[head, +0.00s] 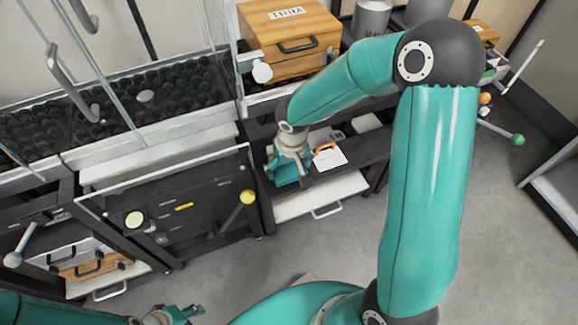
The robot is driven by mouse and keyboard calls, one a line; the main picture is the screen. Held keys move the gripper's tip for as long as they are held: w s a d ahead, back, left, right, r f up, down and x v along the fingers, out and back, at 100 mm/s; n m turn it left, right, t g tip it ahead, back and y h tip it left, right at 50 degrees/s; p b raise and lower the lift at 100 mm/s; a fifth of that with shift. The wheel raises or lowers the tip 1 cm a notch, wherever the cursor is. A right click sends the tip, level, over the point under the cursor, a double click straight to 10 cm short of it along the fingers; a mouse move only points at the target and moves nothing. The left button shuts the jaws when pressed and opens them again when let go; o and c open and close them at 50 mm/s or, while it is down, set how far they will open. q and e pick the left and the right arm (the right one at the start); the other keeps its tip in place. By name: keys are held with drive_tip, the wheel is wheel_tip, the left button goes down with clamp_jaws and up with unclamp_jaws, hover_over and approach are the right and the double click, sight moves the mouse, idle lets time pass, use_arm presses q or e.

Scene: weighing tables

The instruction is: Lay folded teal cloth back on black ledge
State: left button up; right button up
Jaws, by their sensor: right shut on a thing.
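My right gripper (287,164) points down at the left part of the black ledge (352,152), in the middle of the head view. It is shut on a teal patch, which looks like the folded teal cloth (282,176). The gripper and its teal parts hide much of the cloth, and I cannot tell whether it touches the ledge. My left gripper (181,315) is low at the bottom edge, away from the ledge. Its fingers are too small and cut off to tell whether they are open.
A white card-like thing with an orange part (329,158) lies just right of my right gripper. A wooden box (290,35) stands behind. A white drawer (318,197) is below the ledge. The grey floor is free at the front.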

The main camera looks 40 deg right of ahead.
sight(291, 173)
drive_tip(key=shift+f, duration=0.2)
drive_tip(key=o, duration=0.7)
drive_tip(key=shift+r, duration=0.1)
drive_tip(key=shift+r, duration=0.2)
drive_tip(key=r+p, duration=0.1)
drive_tip(key=r, duration=0.3)
drive_tip(key=s+r+p, duration=0.1)
drive_tip(key=r, duration=0.3)
drive_tip(key=r+p, duration=0.1)
drive_tip(key=r, duration=0.2)
drive_tip(key=shift+s+a+r+p, duration=0.2)
drive_tip(key=shift+r+p, duration=0.1)
drive_tip(key=shift+r, duration=0.1)
